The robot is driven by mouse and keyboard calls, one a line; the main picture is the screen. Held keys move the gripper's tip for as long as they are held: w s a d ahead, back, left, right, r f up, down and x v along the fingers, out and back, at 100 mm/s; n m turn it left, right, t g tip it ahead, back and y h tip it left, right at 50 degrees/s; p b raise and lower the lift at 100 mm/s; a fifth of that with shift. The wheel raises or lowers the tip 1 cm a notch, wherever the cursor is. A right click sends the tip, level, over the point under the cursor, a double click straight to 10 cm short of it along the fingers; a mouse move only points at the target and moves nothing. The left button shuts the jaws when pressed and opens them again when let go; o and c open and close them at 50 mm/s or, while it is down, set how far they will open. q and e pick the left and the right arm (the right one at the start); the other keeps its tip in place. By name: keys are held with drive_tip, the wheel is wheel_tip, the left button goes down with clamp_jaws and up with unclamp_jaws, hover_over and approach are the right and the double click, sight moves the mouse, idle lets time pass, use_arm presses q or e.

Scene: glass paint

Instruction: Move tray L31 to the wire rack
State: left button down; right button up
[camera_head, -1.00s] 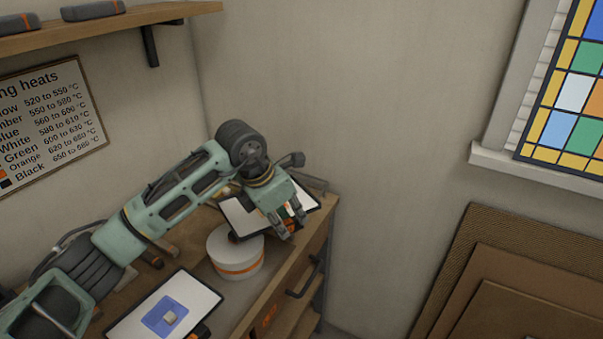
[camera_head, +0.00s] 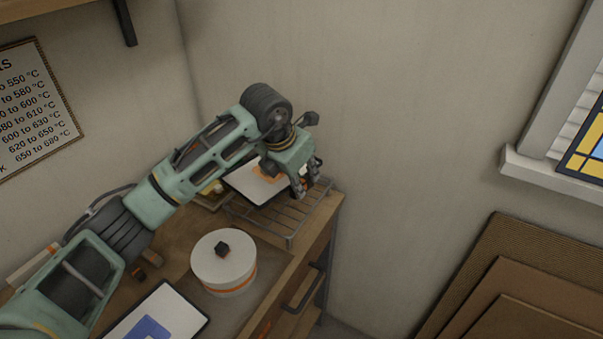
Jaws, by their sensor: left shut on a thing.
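My left gripper (camera_head: 307,188) is shut on a white, dark-edged tray (camera_head: 243,178) with an orange piece on it. The fingers grip its right side and hide part of it. The wire rack (camera_head: 290,218) stands at the far right corner of the bench, its front bars bare. The tray is over the rear left part of the rack; I cannot tell whether it touches the bars. Another white tray (camera_head: 184,317) with a blue piece lies on the bench at the lower left, cut by the frame. No tray label is readable. My right gripper is out of view.
A round white pot (camera_head: 224,268) with an orange band and black knob stands on the bench in front of the rack. The wall is close behind. A small yellowish thing (camera_head: 212,192) lies left of the held tray. Brown sheets (camera_head: 515,275) lean at the right.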

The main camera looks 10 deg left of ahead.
use_arm(q)
drive_tip(key=shift+f, duration=0.4)
drive_tip(key=shift+f+b, duration=0.35)
drive_tip(key=shift+f, duration=0.05)
wheel_tip(320, 180, down, 4)
drive_tip(key=shift+w+r+b, duration=0.1)
drive_tip(key=shift+w+b, duration=0.05)
drive_tip(key=shift+b, duration=1)
drive_tip(key=shift+f, duration=0.3)
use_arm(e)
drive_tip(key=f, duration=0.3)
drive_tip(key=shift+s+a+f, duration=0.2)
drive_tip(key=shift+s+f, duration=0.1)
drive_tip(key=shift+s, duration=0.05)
use_arm(q)
drive_tip(key=shift+b, duration=0.4)
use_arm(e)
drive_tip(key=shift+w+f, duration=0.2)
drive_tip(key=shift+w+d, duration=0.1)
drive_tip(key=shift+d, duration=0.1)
